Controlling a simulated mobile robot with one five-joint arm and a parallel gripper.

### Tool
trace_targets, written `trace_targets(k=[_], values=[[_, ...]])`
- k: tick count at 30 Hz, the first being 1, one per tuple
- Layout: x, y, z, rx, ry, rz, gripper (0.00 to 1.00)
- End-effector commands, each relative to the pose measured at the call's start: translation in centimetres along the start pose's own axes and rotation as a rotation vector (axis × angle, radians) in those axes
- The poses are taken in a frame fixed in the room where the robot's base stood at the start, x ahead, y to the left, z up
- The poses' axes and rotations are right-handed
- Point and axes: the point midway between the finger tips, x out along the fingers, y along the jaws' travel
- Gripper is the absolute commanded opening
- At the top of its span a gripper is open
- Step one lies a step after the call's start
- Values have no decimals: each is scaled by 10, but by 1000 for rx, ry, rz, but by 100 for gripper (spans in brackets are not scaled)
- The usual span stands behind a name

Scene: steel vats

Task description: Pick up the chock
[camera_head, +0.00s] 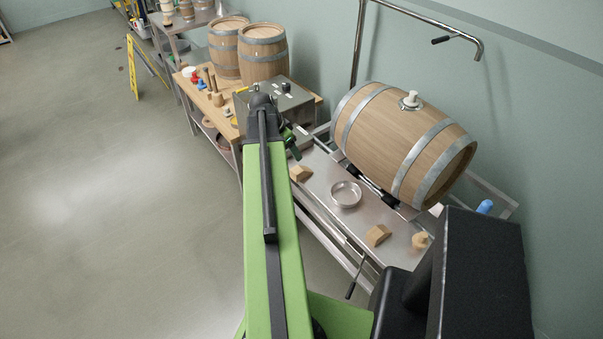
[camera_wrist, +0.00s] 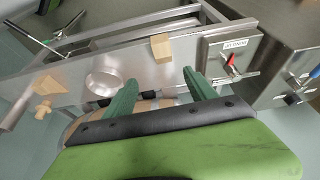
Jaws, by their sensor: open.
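Two wooden wedge-shaped blocks that look like chocks lie on the steel bench. One chock (camera_head: 300,173) is between the control box and the round dish; it also shows in the wrist view (camera_wrist: 161,47), beyond my fingertips. The other chock (camera_head: 378,235) lies past the dish, nearer my body, and shows at the left of the wrist view (camera_wrist: 47,85). My gripper (camera_wrist: 160,82) has its two green fingers spread apart with nothing held between them. In the head view my gripper (camera_head: 293,142) is partly hidden by my arm, near the control box and above the bench.
A round metal dish (camera_head: 346,194) sits between the chocks. A wooden bung (camera_head: 420,240) stands by the second chock. A large barrel (camera_head: 403,143) lies along the bench's wall side. A steel control box (camera_head: 283,104) stands at the far end. Open floor (camera_head: 130,190) is at left.

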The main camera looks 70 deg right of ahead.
Motion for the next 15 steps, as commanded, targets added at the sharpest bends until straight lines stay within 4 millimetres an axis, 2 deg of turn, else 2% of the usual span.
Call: trace_targets(k=[1, 9, 12, 15], values=[[21, -1, 4, 0, 0, 0, 65], [84, -1, 5, 0, -1, 0, 65], [101, -1, 4, 0, -1, 1, 65], [105, -1, 2, 0, -1, 0, 65]])
